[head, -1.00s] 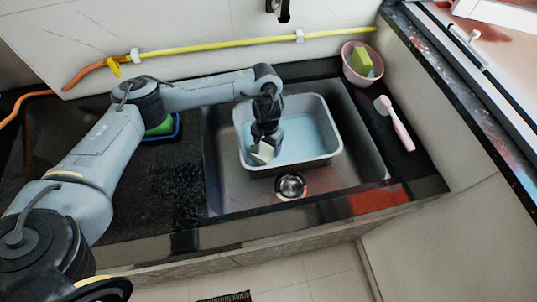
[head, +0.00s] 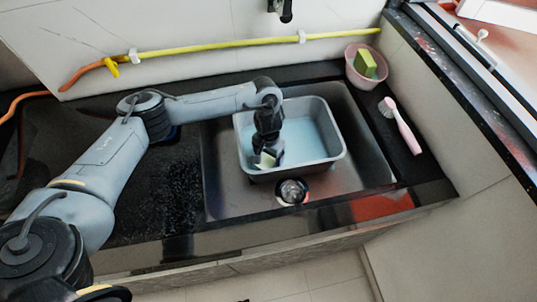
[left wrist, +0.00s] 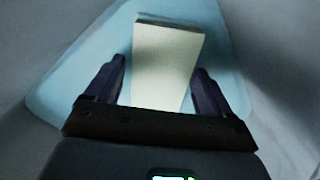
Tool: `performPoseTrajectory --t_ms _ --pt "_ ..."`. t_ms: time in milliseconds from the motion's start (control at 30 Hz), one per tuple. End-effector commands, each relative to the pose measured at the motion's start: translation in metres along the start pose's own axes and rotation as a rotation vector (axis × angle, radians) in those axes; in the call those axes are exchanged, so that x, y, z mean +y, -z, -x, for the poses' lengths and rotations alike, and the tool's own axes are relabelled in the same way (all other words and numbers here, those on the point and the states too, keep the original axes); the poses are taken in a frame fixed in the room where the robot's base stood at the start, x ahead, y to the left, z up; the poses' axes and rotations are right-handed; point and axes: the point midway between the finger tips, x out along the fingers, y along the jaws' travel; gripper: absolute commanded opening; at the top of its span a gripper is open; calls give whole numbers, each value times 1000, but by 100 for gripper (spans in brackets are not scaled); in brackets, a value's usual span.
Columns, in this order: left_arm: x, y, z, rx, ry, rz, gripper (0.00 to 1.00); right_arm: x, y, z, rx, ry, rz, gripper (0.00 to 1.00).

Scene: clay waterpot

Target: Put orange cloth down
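My left gripper (head: 266,160) is over the left part of a grey tub (head: 345,156) with pale blue inside, standing in the sink. The block also shows at the fingertips in the head view (head: 264,161). I see no clear orange cloth. A flat red-orange patch (head: 382,205) shows on the counter's front edge; I cannot tell whether it is cloth or a reflection. My right gripper is not in view.
A pink bowl (head: 354,76) with a green-yellow sponge (head: 366,63) stands at the back right. A pink-handled brush (head: 402,126) lies right of the sink. A round drain (head: 292,191) is in front of the tub. The dark counter left of the sink is partly covered by my arm.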

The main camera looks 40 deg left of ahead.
Motion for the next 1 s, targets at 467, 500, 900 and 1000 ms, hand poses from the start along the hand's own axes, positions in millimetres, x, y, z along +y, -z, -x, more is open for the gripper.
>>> performPoseTrajectory --t_ms 467,500,900,1000 --pt "0 0 6 1 0 2 95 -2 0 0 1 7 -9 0" --pt "0 0 10 1 0 2 95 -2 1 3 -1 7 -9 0" --pt "0 1 75 2 0 1 95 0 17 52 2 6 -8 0" --pt "0 1 91 2 1 0 95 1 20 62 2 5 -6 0"
